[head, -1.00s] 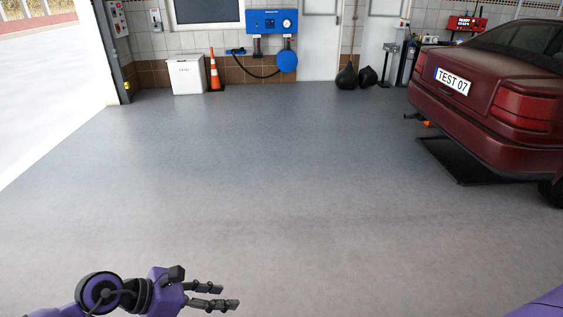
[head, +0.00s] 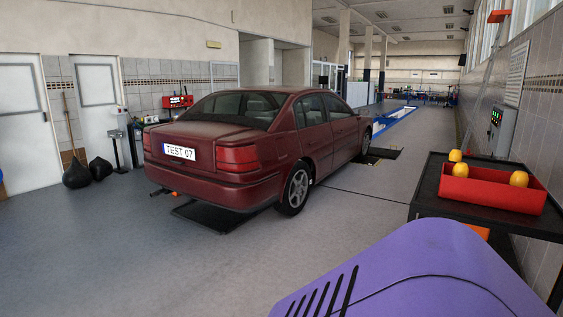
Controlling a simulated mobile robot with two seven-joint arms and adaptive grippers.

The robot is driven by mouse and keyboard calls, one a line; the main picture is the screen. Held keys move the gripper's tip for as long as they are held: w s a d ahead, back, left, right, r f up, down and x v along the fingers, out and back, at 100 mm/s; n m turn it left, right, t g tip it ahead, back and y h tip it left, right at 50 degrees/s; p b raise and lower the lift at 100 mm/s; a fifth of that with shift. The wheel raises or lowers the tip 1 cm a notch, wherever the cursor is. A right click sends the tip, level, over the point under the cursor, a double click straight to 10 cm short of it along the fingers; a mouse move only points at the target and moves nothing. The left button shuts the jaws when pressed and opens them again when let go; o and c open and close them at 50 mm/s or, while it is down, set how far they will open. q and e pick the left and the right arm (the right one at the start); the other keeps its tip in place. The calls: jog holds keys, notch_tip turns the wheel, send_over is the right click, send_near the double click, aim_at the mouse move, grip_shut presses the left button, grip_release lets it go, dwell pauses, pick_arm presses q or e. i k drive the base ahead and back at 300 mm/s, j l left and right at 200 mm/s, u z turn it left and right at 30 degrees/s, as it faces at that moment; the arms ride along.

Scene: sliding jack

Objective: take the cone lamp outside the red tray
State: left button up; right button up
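The red tray (head: 490,195) sits on the top of a black cart at the right of the head view. Two yellow-orange cone lamps, a left one (head: 460,170) and a right one (head: 519,179), stick up from inside the tray. A third cone lamp (head: 455,155) shows just behind the tray's far left edge, and appears to be outside it on the cart top. Its lower part is hidden. Neither of my grippers is in view.
The black cart (head: 432,186) stands near the right wall. An orange object (head: 476,231) shows on it below the tray. A red car (head: 262,145) stands left of the cart, with floor between them. My purple body part covers the bottom right.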

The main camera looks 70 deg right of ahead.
aim_at(456, 156)
jog(key=j+z, duration=0.15)
jog(key=z, duration=3.15)
